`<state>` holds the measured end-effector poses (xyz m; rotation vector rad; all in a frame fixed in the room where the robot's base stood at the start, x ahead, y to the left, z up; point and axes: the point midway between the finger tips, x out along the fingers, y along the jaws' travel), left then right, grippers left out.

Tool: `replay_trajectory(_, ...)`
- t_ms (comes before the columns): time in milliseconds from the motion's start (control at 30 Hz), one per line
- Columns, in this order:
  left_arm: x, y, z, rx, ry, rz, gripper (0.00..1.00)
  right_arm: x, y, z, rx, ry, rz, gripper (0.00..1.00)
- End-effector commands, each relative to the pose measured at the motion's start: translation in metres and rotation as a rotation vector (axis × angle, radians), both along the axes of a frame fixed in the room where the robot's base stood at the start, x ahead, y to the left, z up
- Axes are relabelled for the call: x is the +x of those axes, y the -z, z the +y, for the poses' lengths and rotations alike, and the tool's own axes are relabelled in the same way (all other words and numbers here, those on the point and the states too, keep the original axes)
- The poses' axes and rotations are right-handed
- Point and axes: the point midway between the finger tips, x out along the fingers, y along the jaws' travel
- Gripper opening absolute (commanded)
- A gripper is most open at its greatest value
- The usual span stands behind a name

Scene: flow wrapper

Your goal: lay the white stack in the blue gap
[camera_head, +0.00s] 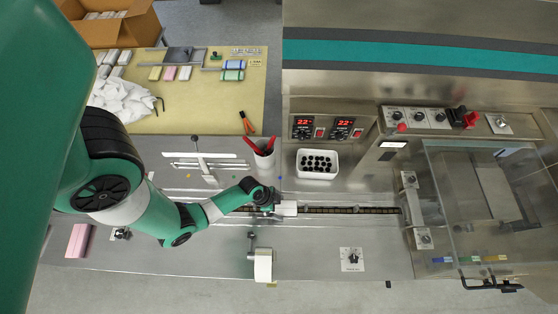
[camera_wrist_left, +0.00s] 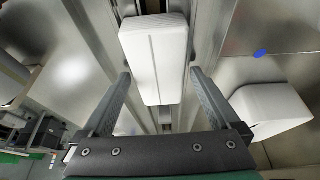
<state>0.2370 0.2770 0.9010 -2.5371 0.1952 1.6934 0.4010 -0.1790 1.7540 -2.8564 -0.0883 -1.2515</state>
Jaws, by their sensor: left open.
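A white stack (camera_head: 289,208) lies along the slotted conveyor channel (camera_head: 350,210), at the end of my left arm. In the left wrist view the white stack (camera_wrist_left: 157,55) is a long block with a seam down its middle. My left gripper (camera_wrist_left: 160,75) is open, its fingers on either side of the near part of the stack; I cannot tell whether they touch it. In the head view my left gripper (camera_head: 274,207) hides the stack's left end. A blue mark (camera_wrist_left: 262,53) shows on the steel to the right in the wrist view. The blue gap itself is not clearly visible.
A white block-like part (camera_head: 263,266) stands in front of the channel; a white block (camera_wrist_left: 268,108) shows right in the wrist view. A cup with red-handled tools (camera_head: 264,155) and a white bin (camera_head: 317,165) stand behind. A pink block (camera_head: 78,240) lies left.

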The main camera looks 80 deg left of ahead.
Motion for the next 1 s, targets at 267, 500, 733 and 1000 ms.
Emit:
replay_trajectory(267,-0.005,-0.016,0.001,0.001,-0.001,0.001,1.00,0.000,-0.013,0.000,0.000,0.000,0.000,0.50)
replay_trajectory(500,-0.024,-0.069,0.003,-0.002,-0.005,0.001,1.00,0.000,-0.065,0.000,0.000,0.000,0.000,0.50)
replay_trajectory(733,-0.039,-0.103,0.006,-0.001,-0.004,0.001,1.00,0.000,-0.102,0.000,0.000,0.000,0.000,0.50)
replay_trajectory(1000,-0.044,-0.108,0.007,0.000,0.000,0.000,1.00,0.000,-0.109,0.000,0.000,0.000,0.000,0.50)
